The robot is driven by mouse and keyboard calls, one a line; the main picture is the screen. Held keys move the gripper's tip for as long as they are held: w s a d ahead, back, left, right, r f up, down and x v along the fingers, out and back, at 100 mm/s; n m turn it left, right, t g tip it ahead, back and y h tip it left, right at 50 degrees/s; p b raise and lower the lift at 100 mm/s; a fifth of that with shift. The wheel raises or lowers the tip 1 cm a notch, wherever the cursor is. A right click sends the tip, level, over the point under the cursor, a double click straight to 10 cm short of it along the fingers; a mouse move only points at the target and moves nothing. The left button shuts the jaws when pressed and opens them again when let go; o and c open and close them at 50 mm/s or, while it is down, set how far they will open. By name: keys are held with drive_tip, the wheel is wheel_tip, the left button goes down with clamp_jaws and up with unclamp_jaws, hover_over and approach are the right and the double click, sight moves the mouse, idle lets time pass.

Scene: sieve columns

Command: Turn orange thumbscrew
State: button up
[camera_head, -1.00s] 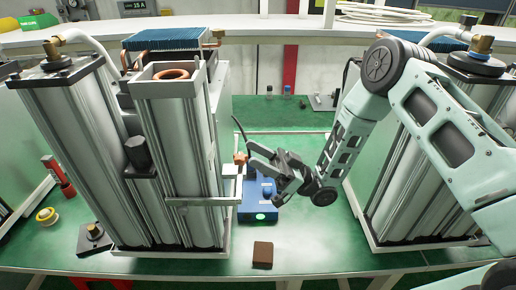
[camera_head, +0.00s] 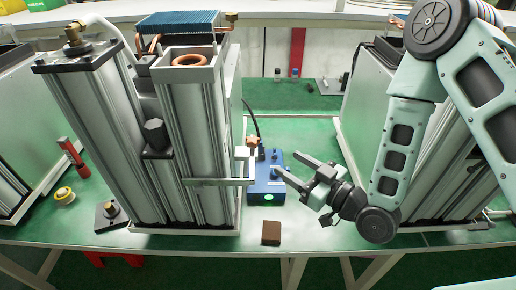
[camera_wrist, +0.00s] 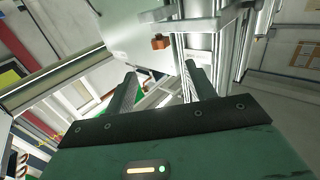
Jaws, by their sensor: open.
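The orange thumbscrew (camera_head: 252,141) is a small orange block at the end of a silver bracket (camera_head: 222,182) on the front of the left sieve column unit. It also shows in the wrist view (camera_wrist: 160,43), ahead of and between the fingertips. My gripper (camera_head: 292,167) is open and empty, to the right of the thumbscrew and apart from it, with its fingers pointing left toward the bracket. In the wrist view both fingers (camera_wrist: 160,70) are spread, with nothing between them.
A blue box (camera_head: 266,180) with a green light sits behind the fingers, beside the bracket. A black cable rises near the thumbscrew. A brown block (camera_head: 271,233) lies on the green table in front. Another metal column unit stands at the right behind my arm.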

sight(258, 144)
drive_tip(key=b+x, duration=0.1)
drive_tip(key=b, duration=0.3)
drive_tip(key=b+x, duration=0.2)
drive_tip(key=b, duration=0.3)
drive_tip(key=shift+d+f, duration=0.1)
drive_tip(key=shift+f, duration=0.1)
drive_tip(key=shift+b, duration=1.05)
drive_tip(key=p+x, duration=0.1)
drive_tip(key=x, duration=0.4)
drive_tip(key=p+x, duration=0.1)
drive_tip(key=x, duration=0.1)
drive_tip(key=shift+w+a+r+p, duration=0.2)
drive_tip(key=shift+a+r+p, duration=0.1)
drive_tip(key=shift+a+p, duration=0.05)
drive_tip(key=shift+w+a+f, duration=0.1)
drive_tip(key=shift+w+a, duration=0.3)
drive_tip(key=shift+w, duration=0.05)
drive_tip(key=c, duration=1)
